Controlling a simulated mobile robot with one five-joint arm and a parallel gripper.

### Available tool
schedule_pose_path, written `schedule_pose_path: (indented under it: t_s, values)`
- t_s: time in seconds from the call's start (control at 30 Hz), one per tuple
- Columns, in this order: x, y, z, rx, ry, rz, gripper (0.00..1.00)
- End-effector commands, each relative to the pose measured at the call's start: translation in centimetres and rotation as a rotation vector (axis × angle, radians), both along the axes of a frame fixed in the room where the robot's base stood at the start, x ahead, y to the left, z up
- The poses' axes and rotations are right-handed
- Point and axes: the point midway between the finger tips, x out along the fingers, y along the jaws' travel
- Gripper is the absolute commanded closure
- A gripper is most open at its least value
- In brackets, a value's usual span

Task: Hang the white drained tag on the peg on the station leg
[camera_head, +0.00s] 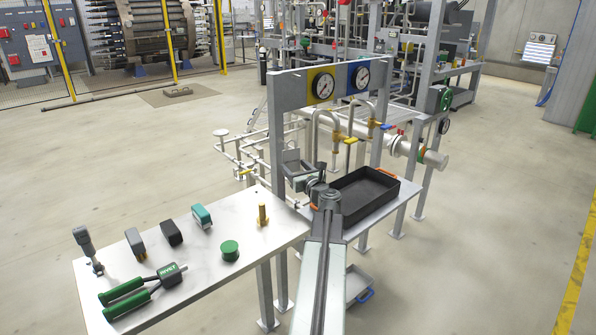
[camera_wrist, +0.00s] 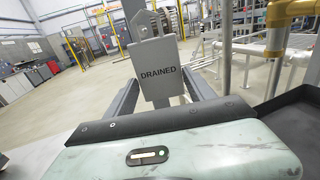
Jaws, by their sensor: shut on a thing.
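The tag (camera_wrist: 158,74), a pale grey-white plate lettered DRAINED, stands upright and faces the camera in the wrist view. My gripper (camera_head: 300,178) is shut on it; its two grey fingers reach forward on either side of the tag in the wrist view. In the head view the tag (camera_head: 291,156) is small and close to the station leg (camera_head: 277,140), a grey upright post at the left of the gauge frame. I cannot tell whether tag and leg touch. A grey upright piece shows just above the tag in the wrist view. The peg cannot be made out.
A black tray (camera_head: 358,197) with orange handles lies just right of my gripper. Brass-fitted pipes (camera_head: 336,140) rise behind it, under two gauges. A white table (camera_head: 180,262) at the left holds several tools and a green cap (camera_head: 229,250). Open floor lies at the right.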

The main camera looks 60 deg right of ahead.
Motion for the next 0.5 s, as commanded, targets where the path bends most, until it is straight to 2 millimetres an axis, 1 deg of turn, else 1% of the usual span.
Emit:
schedule_pose_path:
  t_s: [0.43, 0.5]
  values:
    - [3.0, -1.1, -0.3, 0.000, 0.000, 0.000, 0.70]
    - [3.3, -1.2, -0.7, 0.000, 0.000, 0.000, 0.70]
